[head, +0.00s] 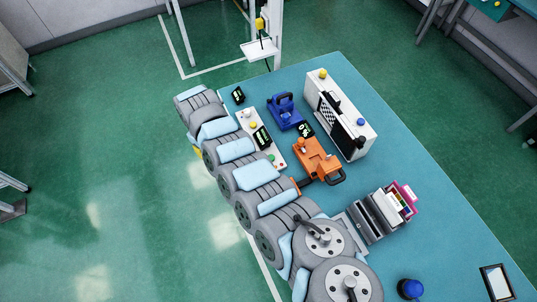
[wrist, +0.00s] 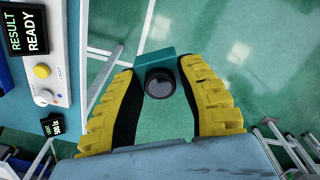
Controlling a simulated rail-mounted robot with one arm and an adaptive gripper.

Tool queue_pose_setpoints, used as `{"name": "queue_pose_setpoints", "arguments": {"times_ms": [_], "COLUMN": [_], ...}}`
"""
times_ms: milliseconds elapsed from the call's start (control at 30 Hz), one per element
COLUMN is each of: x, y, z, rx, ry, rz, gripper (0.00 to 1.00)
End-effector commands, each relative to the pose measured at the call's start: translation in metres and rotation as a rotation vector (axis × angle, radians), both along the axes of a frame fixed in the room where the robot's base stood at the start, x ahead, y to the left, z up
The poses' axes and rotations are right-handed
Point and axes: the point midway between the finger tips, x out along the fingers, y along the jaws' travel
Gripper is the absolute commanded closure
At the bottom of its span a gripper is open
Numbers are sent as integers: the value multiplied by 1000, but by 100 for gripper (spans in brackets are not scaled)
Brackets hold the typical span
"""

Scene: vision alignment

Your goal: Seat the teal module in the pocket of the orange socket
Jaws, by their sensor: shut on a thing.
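The teal module (wrist: 152,64), a teal block with a round black lens on its near face, is between the two yellow fingers of my gripper (wrist: 157,76) in the wrist view. The fingers are shut on its sides, and green floor shows behind it. In the head view the module is hidden by my arm, and only a bit of yellow finger shows at the arm's left edge. The orange socket (head: 316,160) stands on the blue table, right of my arm. Its pocket is too small to make out.
A blue fixture (head: 284,110) and a white box with a checker pattern (head: 351,122) stand near the socket. A white control panel (wrist: 45,70) with a "RESULT READY" display lies at left in the wrist view. A grey rack (head: 378,214) and blue knob (head: 410,288) are nearer.

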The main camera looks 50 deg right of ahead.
Motion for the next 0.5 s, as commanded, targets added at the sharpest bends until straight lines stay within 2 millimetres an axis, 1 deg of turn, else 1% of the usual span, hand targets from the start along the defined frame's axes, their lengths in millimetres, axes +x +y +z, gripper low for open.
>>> {"name": "queue_pose_setpoints", "arguments": {"times_ms": [33, 133, 300, 500], "x": [-10, -25, -49, -78], "y": [-25, -61, -105, -146], "z": [-7, -14, -22, -28], "rx": [-3, -4, -4, -3], "ry": [4, 2, 3, 3], "rz": [-11, -27, -59, -109], "gripper": [100, 100, 100, 100]}}
